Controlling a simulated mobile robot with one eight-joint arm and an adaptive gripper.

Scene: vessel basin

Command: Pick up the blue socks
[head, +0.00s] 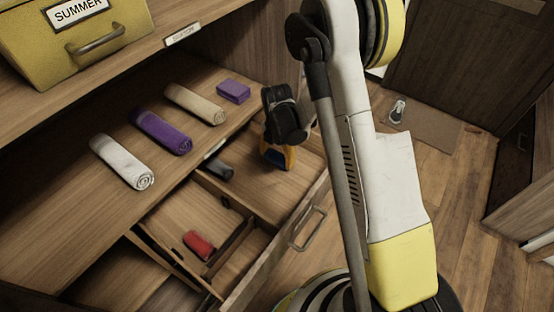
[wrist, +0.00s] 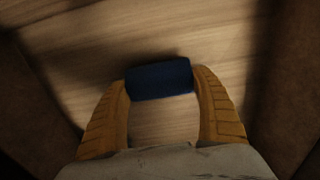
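The blue socks (wrist: 160,80) are a dark blue roll lying crosswise between my gripper's fingertips in the wrist view. My gripper (wrist: 159,84) has its two orange fingers spread wide, one at each end of the roll. The fingertips are very close to the ends; firm contact cannot be made out. In the head view, my gripper (head: 279,158) is low in the right-hand compartment of the open drawer (head: 291,193). A bit of blue shows between its fingers there; the rest of the socks is hidden.
A dark grey roll (head: 219,170) lies left of my gripper in the drawer. A red roll (head: 199,244) is in a nearer compartment. White (head: 124,163), purple (head: 161,132) and beige (head: 195,104) rolls and a purple block (head: 233,91) lie on the shelf above. Wooden dividers and drawer walls surround my gripper.

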